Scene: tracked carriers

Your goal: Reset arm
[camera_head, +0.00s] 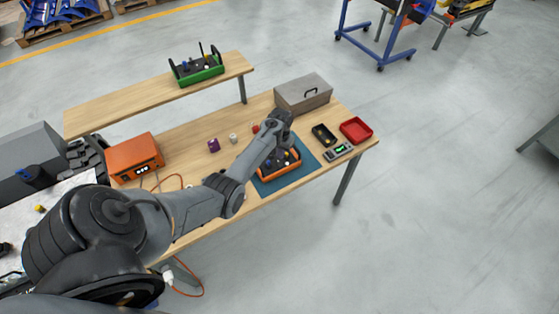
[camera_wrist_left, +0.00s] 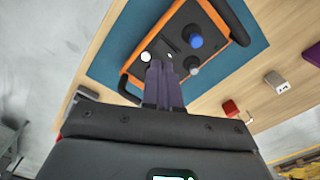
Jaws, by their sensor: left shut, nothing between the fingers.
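My left arm reaches across the workbench (camera_head: 200,130) from the left. My left gripper (camera_wrist_left: 163,85) is shut and empty. In the left wrist view its fingers are together in front of an orange and black carrier (camera_wrist_left: 150,52) with a blue knob, a grey knob and a white knob on it. In the head view the gripper is over the orange carrier (camera_head: 290,166), which stands on a blue mat (camera_head: 268,187) and is partly hidden by the arm. I cannot tell whether the fingers touch the carrier. My right gripper is not in view.
A green carrier (camera_head: 205,76) stands on the raised shelf (camera_head: 120,101). On the bench are a grey toolbox (camera_head: 303,95), a red tray (camera_head: 356,131), a black tray (camera_head: 323,136), a small meter (camera_head: 338,152), an orange box (camera_head: 134,158) and a purple block (camera_head: 213,145).

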